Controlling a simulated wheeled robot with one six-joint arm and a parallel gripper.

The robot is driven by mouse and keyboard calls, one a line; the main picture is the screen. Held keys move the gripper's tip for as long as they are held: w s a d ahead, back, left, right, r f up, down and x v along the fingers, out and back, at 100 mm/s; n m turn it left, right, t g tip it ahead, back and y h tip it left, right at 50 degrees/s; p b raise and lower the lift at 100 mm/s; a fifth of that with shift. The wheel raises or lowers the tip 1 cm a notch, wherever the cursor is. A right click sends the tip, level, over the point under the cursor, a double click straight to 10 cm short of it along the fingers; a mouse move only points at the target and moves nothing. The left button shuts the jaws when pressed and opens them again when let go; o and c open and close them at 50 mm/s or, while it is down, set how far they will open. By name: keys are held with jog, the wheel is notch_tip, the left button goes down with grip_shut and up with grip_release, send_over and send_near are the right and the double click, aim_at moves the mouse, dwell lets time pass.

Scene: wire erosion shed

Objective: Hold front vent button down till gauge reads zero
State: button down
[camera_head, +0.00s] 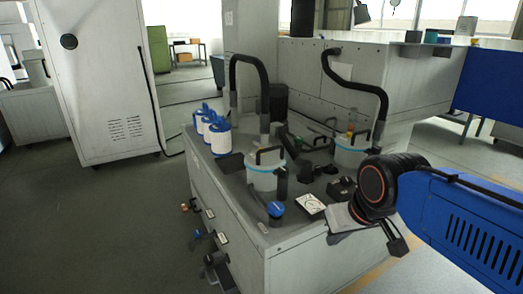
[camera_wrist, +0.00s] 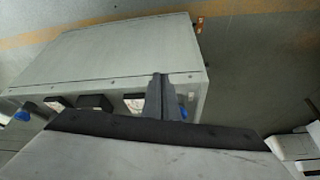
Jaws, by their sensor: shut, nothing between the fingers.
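My gripper (camera_head: 397,245) hangs off the front right corner of the grey cabinet (camera_head: 300,262) in the head view, with its fingers shut and empty. In the wrist view my gripper (camera_wrist: 160,97) shows as dark fingers in front of the cabinet's edge. A white square plate (camera_head: 310,203), perhaps the gauge face, lies on the cabinet top left of my wrist; its reading is too small to tell. A black block (camera_head: 341,189) stands beside it. A blue-capped part (camera_head: 275,209) sits near the front edge. I cannot tell which part is the front vent button.
Two white canisters with blue bands (camera_head: 265,172) (camera_head: 352,151) stand on the cabinet, with black hoses above. Blue-and-white filters (camera_head: 219,137) stand at its left. Valves and labels (camera_head: 210,258) jut from its left side. Open floor (camera_head: 130,230) lies left.

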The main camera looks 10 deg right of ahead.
jog(key=w+a+r+m+t+y, duration=0.1)
jog(key=w+r, duration=0.3)
jog(key=w, duration=1.1)
jog(key=w+a+r+m+t+y, duration=0.1)
jog(key=w+r, duration=0.4)
jog(key=w, duration=1.1)
jog(key=w+a+r+m+t+y, duration=0.1)
jog(key=w+a+r, duration=0.3)
jog(key=w, duration=1.2)
jog(key=shift+w+r+m+t, duration=0.15)
jog(key=shift+r+m+t, duration=0.15)
jog(key=shift+m, duration=0.5)
jog(key=shift+f, duration=4.4)
jog(key=shift+f, duration=0.2)
jog(key=shift+f, duration=0.2)
jog(key=shift+f, duration=0.55)
